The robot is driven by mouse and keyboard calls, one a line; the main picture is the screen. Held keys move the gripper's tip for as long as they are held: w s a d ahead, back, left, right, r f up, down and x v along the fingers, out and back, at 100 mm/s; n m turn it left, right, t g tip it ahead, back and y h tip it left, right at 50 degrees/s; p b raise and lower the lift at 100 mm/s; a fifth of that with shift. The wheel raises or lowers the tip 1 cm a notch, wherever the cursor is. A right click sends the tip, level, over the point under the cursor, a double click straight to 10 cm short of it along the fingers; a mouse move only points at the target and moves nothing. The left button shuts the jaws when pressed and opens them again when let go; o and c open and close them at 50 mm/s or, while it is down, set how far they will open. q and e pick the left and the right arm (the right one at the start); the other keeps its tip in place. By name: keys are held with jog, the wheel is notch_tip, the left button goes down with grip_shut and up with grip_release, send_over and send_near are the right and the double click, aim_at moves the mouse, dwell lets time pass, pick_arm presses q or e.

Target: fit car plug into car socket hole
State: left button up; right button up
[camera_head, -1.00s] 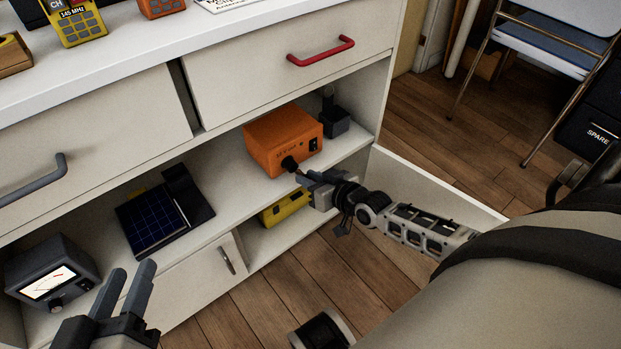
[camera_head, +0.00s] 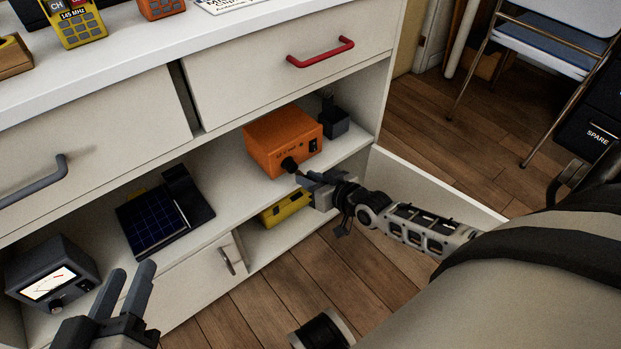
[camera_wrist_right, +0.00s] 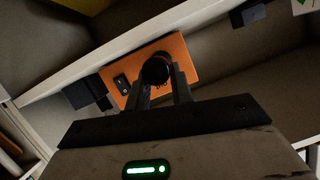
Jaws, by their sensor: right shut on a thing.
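An orange box (camera_head: 284,140) sits on the open cubby shelf and has a dark switch on its right side. The black car plug (camera_head: 290,164) is at the box's front face. In the right wrist view the plug's round end (camera_wrist_right: 156,70) lies between my fingertips, in front of the orange box (camera_wrist_right: 180,55). My right gripper (camera_head: 304,175) is shut on the plug. The plug hides the socket hole, so I cannot tell how deep it sits. My left gripper (camera_head: 128,285) is open and empty at the lower left, apart from the shelf.
A black charger-like stand (camera_head: 333,118) is right of the orange box. A solar panel (camera_head: 163,213) and a meter (camera_head: 52,272) sit further left. A yellow item (camera_head: 285,208) is on the lower level. An open cabinet door (camera_head: 435,185) is behind my right arm.

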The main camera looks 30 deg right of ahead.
pick_arm(q)
jog(key=shift+f, duration=0.2)
pick_arm(e)
jog(key=shift+w+a, duration=0.1)
jog(key=shift+w, duration=0.5)
pick_arm(q)
jog(key=shift+b, duration=0.7)
pick_arm(e)
jog(key=shift+w, duration=1.05)
jog(key=o, duration=1)
pick_arm(q)
jog(key=shift+r, duration=0.1)
pick_arm(e)
jog(key=shift+o, duration=0.2)
jog(key=a+p+v, duration=0.1)
jog(key=p+v, duration=0.3)
jog(key=v, duration=0.2)
pick_arm(q)
jog(key=a+f+g+y+p, duration=0.1)
jog(key=f+m+g+y+p, duration=0.1)
jog(key=p, duration=0.1)
jog(key=shift+s+a+f, duration=0.1)
jog(key=shift+s+a, duration=0.05)
jog(key=shift+a, duration=0.2)
pick_arm(e)
send_near(302, 174)
jog(key=v, duration=0.6)
jog(key=shift+r, duration=0.25)
